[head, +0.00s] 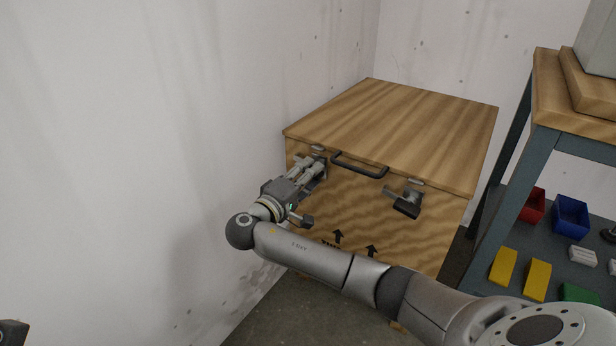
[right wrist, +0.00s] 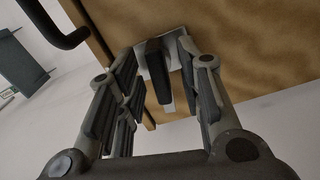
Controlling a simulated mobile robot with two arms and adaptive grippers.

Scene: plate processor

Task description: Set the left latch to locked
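The wooden crate (head: 440,148) stands against the wall with its lid down. Its left latch (head: 318,149) is on the front face near the left edge, mostly hidden behind my right gripper (head: 314,168). In the right wrist view the left latch (right wrist: 158,72) shows a dark lever on a light metal plate. My right gripper (right wrist: 166,90) is open there, with one finger on each side of the lever; I cannot tell whether either finger touches it. A small dark part (head: 12,333) at the bottom left corner may belong to my left gripper.
A black handle (head: 360,166) sits between the left latch and the right latch (head: 405,201), whose dark lever sticks out. A workbench (head: 545,145) with blue legs and a shelf of small bins stands close on the right. The wall is close on the left.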

